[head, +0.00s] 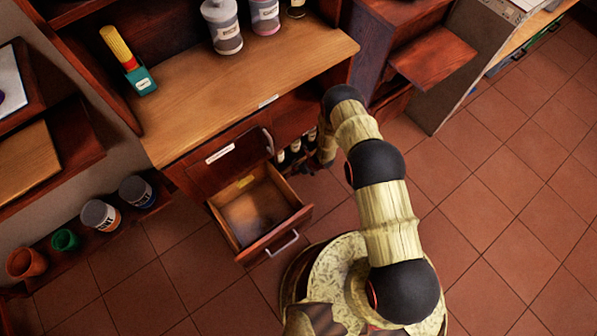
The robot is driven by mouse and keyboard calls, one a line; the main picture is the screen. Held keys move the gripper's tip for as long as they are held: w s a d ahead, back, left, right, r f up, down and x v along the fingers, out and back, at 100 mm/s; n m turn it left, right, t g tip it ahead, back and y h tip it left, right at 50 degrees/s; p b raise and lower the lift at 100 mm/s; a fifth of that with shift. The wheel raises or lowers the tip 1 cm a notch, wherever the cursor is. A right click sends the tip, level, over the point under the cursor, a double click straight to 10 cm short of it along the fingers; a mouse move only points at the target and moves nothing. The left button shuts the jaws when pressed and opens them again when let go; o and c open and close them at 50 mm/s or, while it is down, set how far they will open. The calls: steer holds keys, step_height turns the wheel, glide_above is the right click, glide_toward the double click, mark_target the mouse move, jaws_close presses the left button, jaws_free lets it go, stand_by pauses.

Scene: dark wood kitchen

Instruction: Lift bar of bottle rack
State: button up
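The bottle rack is a dark niche low in the cabinet, to the right of the open drawer. Several dark bottles (295,146) with pale labels show in it. I cannot make out the rack's bar; my arm and the shadow cover that area. My arm reaches from the lower right up to the rack's right side. The end of the arm, with my gripper (326,158), points down beside the bottles. It is small and dark, and its fingers are not clear. I cannot tell whether it touches the rack.
An open, empty-looking drawer (287,207) juts out left of the rack. A metal handle (268,141) is above it. Paint cans (100,215) stand at the left. Tiled floor (520,190) is clear at the right.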

steer(key=shift+c, duration=0.3)
jaws_close()
stand_by(0.6)
